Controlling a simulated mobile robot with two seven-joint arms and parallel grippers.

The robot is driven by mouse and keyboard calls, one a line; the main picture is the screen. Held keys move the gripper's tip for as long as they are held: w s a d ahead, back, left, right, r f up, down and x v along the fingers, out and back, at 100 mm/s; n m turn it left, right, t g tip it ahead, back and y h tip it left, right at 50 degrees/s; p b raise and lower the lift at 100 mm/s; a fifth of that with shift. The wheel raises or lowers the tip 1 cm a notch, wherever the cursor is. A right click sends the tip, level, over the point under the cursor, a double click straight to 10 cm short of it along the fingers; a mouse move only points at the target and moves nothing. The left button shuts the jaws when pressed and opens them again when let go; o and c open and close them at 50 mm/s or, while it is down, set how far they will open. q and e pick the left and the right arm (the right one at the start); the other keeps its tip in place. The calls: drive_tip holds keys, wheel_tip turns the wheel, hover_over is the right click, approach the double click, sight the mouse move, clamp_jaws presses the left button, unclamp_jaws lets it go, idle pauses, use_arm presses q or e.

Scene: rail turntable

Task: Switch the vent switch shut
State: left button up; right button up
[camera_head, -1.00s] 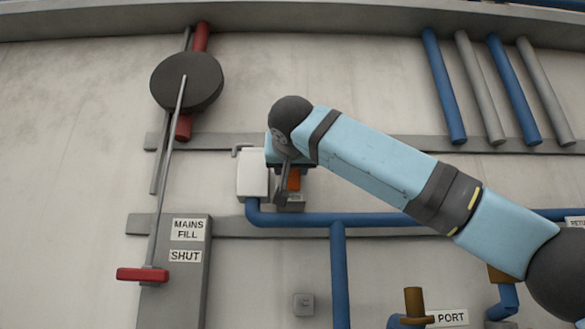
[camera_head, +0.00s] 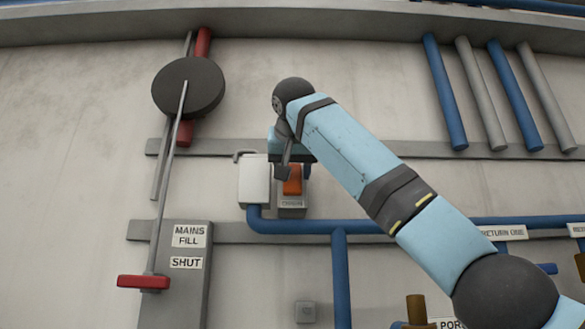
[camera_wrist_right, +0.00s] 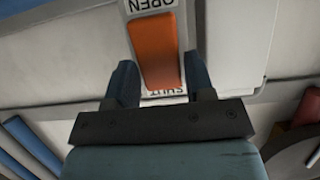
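The vent switch is an orange rocker (camera_head: 292,181) on a light plate on the wall, right of a white box. In the right wrist view the orange rocker (camera_wrist_right: 155,50) shows between my fingers, with the words OPEN and SHUT upside down at its two ends. SHUT is at the end nearer my palm and is partly covered. My right gripper (camera_head: 294,172) is in front of the upper part of the switch. In the right wrist view its fingers (camera_wrist_right: 162,80) are apart, one on each side of the rocker; contact cannot be told. My left gripper is not in view.
The white box (camera_head: 254,181) stands close left of the switch. A blue pipe (camera_head: 300,225) runs below it. A red-handled lever (camera_head: 144,282) with MAINS FILL and SHUT labels is at lower left. Blue and grey pipes (camera_head: 444,90) are at upper right.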

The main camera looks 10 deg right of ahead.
drive_tip(key=shift+o, duration=1.3)
use_arm(q)
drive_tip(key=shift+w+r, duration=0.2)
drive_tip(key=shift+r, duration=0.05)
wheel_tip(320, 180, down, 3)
drive_tip(key=b, duration=0.3)
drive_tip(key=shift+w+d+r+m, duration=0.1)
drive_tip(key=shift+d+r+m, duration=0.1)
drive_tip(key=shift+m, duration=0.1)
use_arm(e)
drive_tip(key=v, duration=1.3)
drive_tip(key=shift+s, duration=0.3)
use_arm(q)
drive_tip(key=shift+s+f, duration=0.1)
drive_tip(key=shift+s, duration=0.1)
use_arm(e)
drive_tip(key=shift+a+r, duration=0.1)
drive_tip(key=shift+r, duration=0.05)
